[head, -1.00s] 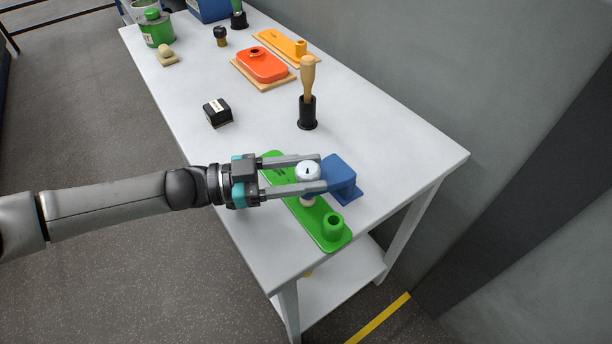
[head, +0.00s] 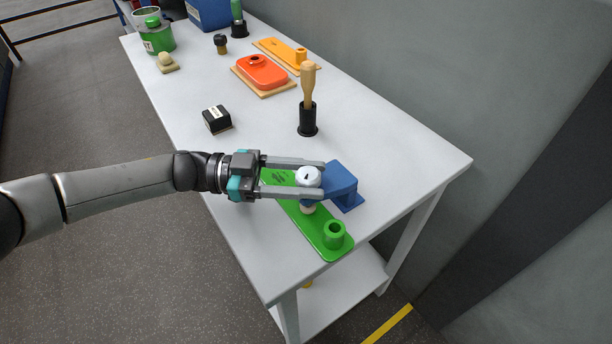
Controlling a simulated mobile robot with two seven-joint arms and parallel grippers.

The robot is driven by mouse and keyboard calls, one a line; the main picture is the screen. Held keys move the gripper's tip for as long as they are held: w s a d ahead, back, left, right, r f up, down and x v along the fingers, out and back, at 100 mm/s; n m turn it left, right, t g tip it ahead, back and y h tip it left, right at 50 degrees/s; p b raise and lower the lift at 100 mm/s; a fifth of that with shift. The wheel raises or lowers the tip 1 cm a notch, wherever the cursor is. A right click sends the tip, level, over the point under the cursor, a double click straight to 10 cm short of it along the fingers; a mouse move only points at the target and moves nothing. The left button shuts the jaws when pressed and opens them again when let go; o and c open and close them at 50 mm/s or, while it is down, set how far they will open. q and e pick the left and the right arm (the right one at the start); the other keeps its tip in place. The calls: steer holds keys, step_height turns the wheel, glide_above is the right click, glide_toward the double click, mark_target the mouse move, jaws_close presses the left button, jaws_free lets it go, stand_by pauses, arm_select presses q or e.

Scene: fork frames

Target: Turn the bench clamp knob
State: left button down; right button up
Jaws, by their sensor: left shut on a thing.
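The clamp knob (head: 308,175) is a white round cap with a small black mark on top. It stands over a long green plate (head: 318,238) near the front edge of the table, beside a blue block (head: 341,179). My left gripper (head: 316,178) reaches in from the left and is shut on the knob, one finger on its far side and one on its near side. The fingers partly hide the knob's lower part and the plate. My right gripper is out of view.
A wooden-handled tool (head: 308,88) stands upright in a black holder behind the knob. A black box (head: 216,119) lies left of it. An orange-red piece (head: 262,71) and a yellow plate (head: 282,52) lie further back. The white tabletop (head: 370,130) right of the tool is clear.

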arm_select(q)
steer(key=c, duration=0.7)
jaws_free()
steer(key=shift+d+r, duration=0.15)
steer(key=shift+r, duration=0.35)
steer(key=o, duration=0.4)
steer(key=shift+f, duration=0.3)
steer(key=a, duration=1)
steer(key=w+a, duration=0.1)
steer(key=a, duration=0.4)
steer(key=shift+a+b, duration=0.15)
steer(key=shift+b, duration=0.15)
